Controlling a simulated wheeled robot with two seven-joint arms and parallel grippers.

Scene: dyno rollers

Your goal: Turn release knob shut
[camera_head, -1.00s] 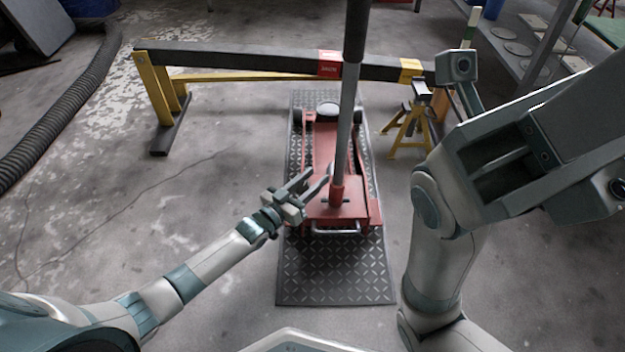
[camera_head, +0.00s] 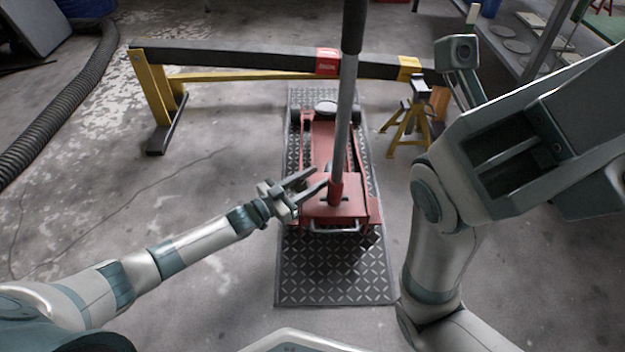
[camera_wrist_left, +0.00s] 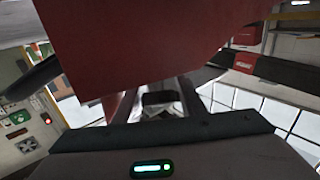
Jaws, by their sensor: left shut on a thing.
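A red floor jack (camera_head: 322,212) sits on the black diamond-plate mat, its long grey handle (camera_head: 343,130) standing up from a red socket (camera_head: 335,190). My left gripper (camera_head: 321,176) reaches in from the left, its fingertips at the left side of the handle's base. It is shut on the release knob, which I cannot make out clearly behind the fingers. In the left wrist view a large red surface (camera_wrist_left: 140,40) fills the upper middle, close above the fingers. My right arm (camera_head: 440,230) stands at the right; its fingers cannot be made out.
The mat (camera_head: 335,285) has free room in front of the jack. A dark beam (camera_head: 230,60) on yellow legs crosses behind, with a yellow jack stand (camera_head: 408,125) at right. A ribbed black hose (camera_head: 60,115) lies at far left. Open concrete surrounds the mat.

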